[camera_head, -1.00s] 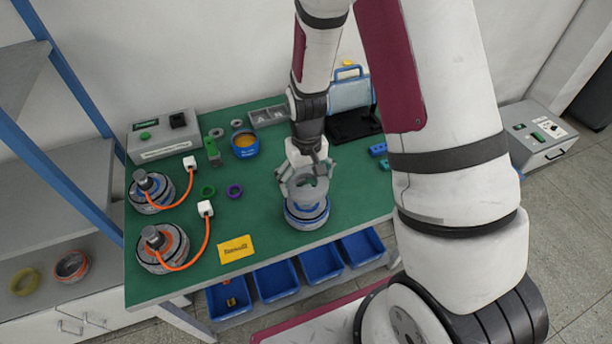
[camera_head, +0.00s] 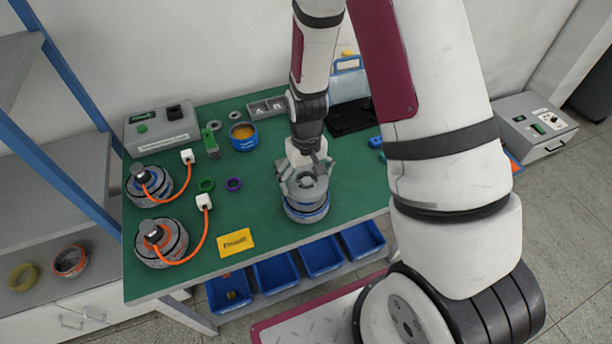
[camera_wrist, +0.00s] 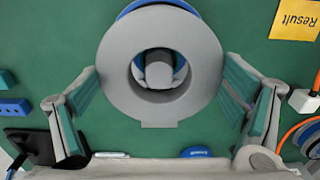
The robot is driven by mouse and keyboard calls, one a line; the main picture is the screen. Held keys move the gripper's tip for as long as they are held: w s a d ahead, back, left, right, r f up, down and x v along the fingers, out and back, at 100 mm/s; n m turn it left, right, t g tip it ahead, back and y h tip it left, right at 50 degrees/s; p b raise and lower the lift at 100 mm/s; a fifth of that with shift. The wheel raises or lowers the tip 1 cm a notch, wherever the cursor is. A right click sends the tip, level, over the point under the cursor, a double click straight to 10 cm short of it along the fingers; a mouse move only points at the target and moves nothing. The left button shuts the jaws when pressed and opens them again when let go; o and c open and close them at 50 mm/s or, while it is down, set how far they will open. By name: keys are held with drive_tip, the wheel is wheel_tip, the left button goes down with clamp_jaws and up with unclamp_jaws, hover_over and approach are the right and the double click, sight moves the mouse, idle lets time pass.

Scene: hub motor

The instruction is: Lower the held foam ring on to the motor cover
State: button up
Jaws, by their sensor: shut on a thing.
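My gripper (camera_head: 303,176) is shut on the grey foam ring (camera_head: 306,193), its fingers at opposite sides of the ring. The hub motor (camera_head: 307,214), with blue bands, stands on the green table directly below. In the wrist view the foam ring (camera_wrist: 117,80) is level-looking, and a grey motor part (camera_wrist: 159,74) shows through its hole. A blue motor edge (camera_wrist: 182,5) shows beyond the ring's top side. The ring hides most of the motor cover. I cannot tell whether ring and cover touch.
Two motors with orange cables, the nearer one (camera_head: 161,243) and the farther one (camera_head: 148,186), stand at left. A yellow card (camera_head: 236,242) lies left of the held ring. Blue bins (camera_head: 321,257) sit below the table's front edge. A blue tape roll (camera_head: 243,138) stands behind.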

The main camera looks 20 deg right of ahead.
drive_tip(key=shift+f+b, duration=0.35)
drive_tip(key=shift+f, duration=1)
drive_tip(key=shift+f, duration=0.2)
drive_tip(key=o, duration=0.6)
wheel_tip(320, 180, up, 12)
idle(0.5)
